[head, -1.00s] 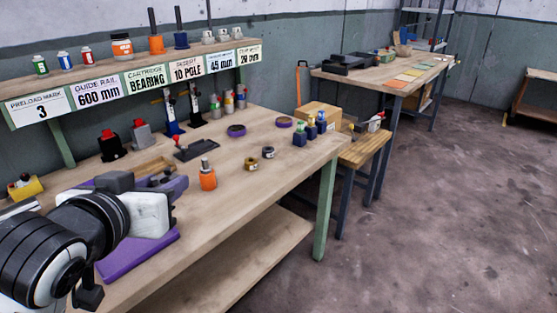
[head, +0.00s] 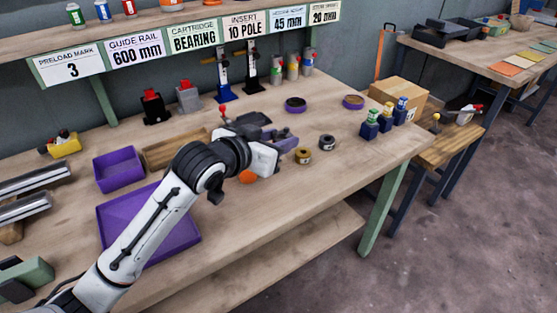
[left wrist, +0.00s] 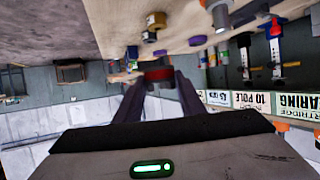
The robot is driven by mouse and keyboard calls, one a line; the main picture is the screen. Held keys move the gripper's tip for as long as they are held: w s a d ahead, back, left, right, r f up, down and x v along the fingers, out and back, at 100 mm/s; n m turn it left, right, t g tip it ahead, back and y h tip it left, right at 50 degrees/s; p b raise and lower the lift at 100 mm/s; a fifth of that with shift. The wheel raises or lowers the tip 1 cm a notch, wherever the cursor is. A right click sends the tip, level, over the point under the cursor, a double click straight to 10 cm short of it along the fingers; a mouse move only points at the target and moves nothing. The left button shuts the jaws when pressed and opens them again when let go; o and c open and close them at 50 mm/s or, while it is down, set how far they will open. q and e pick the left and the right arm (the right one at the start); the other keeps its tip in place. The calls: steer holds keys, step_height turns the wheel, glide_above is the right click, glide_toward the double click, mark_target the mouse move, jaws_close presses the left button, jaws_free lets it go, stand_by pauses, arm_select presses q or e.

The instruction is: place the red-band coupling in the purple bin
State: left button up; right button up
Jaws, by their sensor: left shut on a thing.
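My left gripper (head: 285,143) is stretched out over the middle of the workbench. In the left wrist view its two fingers (left wrist: 160,90) are shut on a dark piece with a red band, the red-band coupling (left wrist: 158,73). In the head view the coupling cannot be made out at the fingers. A purple bin (head: 118,170) with raised walls stands on the bench to the left of the gripper. A larger, shallow purple tray (head: 150,222) lies in front of it, partly behind my left arm. My right gripper is not in view.
An orange bottle (head: 248,177) stands partly hidden by the gripper. A gold ring (head: 303,157), a dark ring (head: 327,142) and two purple-and-dark rings (head: 295,105) lie to the right. Blue-based bottles (head: 370,127) stand near the right edge. A wooden tray (head: 172,150) adjoins the bin.

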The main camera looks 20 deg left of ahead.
arm_select(q)
glide_above(278, 186)
step_height(278, 186, down, 9)
steer(key=shift+w+f, duration=0.1)
steer(key=shift+f, duration=0.1)
steer(key=shift+f+b, duration=0.35)
steer(key=shift+f, duration=1.7)
steer(key=shift+f, duration=0.2)
steer(key=o, duration=1.2)
